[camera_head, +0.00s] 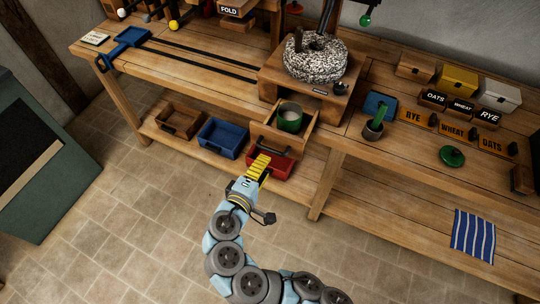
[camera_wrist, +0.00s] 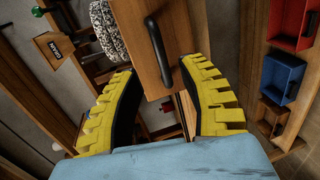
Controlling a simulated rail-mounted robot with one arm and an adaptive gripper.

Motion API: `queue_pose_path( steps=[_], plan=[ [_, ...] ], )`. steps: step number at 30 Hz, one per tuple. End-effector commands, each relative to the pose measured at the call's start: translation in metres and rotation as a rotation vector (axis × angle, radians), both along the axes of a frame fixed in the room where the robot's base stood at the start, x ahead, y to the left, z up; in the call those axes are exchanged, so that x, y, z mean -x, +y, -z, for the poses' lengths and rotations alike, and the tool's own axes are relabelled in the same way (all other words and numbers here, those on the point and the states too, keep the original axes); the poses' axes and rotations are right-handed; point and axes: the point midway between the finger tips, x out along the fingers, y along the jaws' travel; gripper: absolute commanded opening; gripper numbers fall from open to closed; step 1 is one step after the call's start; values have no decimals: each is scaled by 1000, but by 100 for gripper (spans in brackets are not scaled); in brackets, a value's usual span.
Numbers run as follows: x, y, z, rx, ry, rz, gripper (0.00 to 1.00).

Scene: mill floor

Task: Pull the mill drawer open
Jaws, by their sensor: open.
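The mill drawer (camera_head: 285,141) is wooden and sits pulled out below the millstone (camera_head: 316,58). A green cup (camera_head: 289,119) with pale contents stands inside it. My gripper (camera_head: 263,162) is just in front of the drawer's front, low near its dark handle. In the wrist view, the drawer front (camera_wrist: 185,30) faces my open yellow fingers. The black handle (camera_wrist: 154,45) runs lengthwise, with its lower end appearing between the fingertips. I cannot tell whether a finger touches it.
A red bin (camera_head: 283,170) is under the drawer, close to my gripper. A blue bin (camera_head: 222,138) and a wooden bin (camera_head: 181,119) stand left on the lower shelf. A table leg (camera_head: 326,185) is to the right. The tiled floor in front is clear.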

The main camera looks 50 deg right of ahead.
Motion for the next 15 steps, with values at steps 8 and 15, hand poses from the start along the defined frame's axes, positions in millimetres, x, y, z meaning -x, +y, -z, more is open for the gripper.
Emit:
queue_pose_path(
  steps=[8, 15],
  plan=[
    [5, 36, -7, -2, -2, -7, 41],
    [9, 46, -10, 0, -2, -2, 41]
  ],
)
